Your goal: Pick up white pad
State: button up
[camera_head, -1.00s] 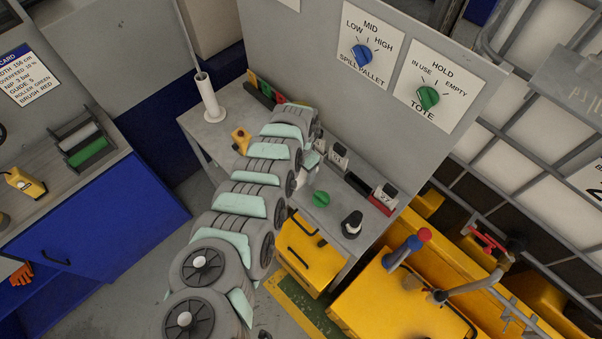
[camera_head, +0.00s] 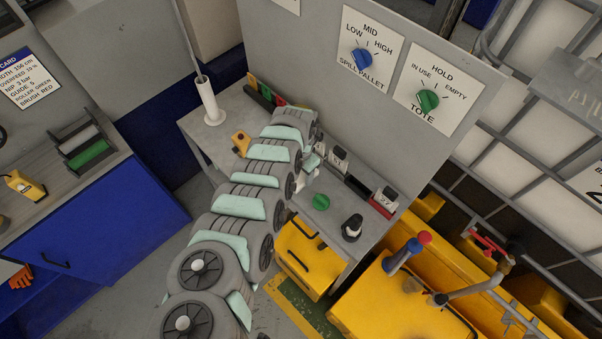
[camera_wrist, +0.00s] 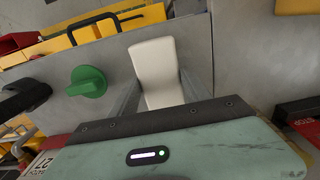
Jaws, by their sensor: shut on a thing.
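The white pad (camera_wrist: 155,62) is a pale, smooth, rounded block in the middle of the wrist view. The two grey fingers of my gripper (camera_wrist: 161,90) stand on either side of it, closed on it. Its lower end is hidden behind the gripper body. In the head view my gripper (camera_head: 308,172) is over the grey bench (camera_head: 332,238), mostly hidden by my arm. I cannot tell from these views whether the pad still touches the bench.
A green knob (camera_head: 321,202) and a black knob (camera_head: 352,226) are on the bench close by. Small numbered blocks (camera_head: 337,158) stand along the grey back panel (camera_head: 318,70). A white holder with a rod (camera_head: 209,103) is at the bench's far left. Yellow drawers (camera_head: 305,258) sit below.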

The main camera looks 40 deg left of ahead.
aim_at(301, 174)
notch_tip(301, 174, up, 20)
dwell(0.6)
jog(key=shift+f, duration=0.1)
